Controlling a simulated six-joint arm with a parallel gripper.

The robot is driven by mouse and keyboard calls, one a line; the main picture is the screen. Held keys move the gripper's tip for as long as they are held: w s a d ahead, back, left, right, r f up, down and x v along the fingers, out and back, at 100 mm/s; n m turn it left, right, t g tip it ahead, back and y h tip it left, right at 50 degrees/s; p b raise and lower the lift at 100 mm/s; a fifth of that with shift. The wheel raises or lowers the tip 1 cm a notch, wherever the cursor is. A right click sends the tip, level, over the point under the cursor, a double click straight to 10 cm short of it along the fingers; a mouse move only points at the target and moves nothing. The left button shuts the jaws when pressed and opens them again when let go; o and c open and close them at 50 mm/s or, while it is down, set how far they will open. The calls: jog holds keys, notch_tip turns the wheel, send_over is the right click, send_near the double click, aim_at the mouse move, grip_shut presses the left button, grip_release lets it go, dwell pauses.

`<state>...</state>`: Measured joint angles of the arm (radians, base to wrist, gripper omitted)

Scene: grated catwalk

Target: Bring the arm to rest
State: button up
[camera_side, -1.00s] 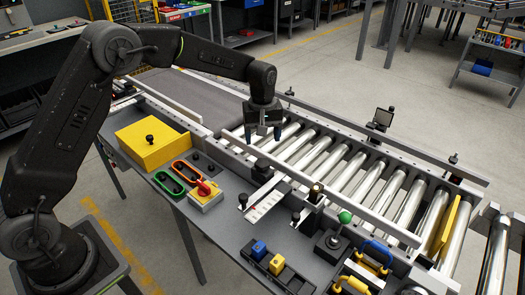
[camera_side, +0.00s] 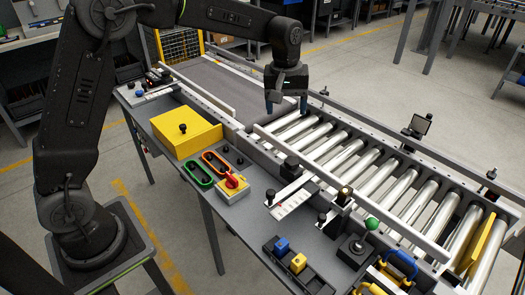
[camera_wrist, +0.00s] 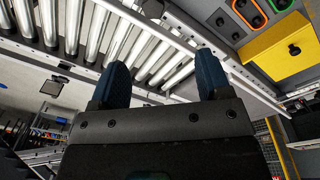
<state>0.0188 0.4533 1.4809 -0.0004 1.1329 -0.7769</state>
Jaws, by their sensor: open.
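My gripper (camera_side: 287,104) hangs from the arm over the far-left end of the roller conveyor (camera_side: 372,172). Its fingers point down and are apart, with nothing between them. In the wrist view my gripper (camera_wrist: 162,85) shows two blue-tipped fingers spread wide, with the rollers (camera_wrist: 110,35) beyond them. The side view does not show clearly how far the fingertips are above the rollers.
A grey side table carries a yellow box (camera_side: 185,132) with a black knob, green (camera_side: 197,174) and orange (camera_side: 216,162) handles, and a red rotary switch (camera_side: 232,183). A green-knobbed lever (camera_side: 371,223) and blue and yellow blocks stand nearer. A yellow plate (camera_side: 482,246) stands at the conveyor's right end.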

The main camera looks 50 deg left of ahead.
jog(key=s+r+m+t, duration=0.2)
jog(key=s+r+m, duration=0.1)
jog(key=s+r, duration=0.5)
jog(key=s+f+m+t, duration=0.2)
jog(key=s+m, duration=0.3)
jog(key=s, duration=1.5)
jog(key=shift+s+a+f+m+t, duration=0.2)
jog(key=shift+a+m+t, duration=0.1)
jog(key=shift+a+t, duration=0.15)
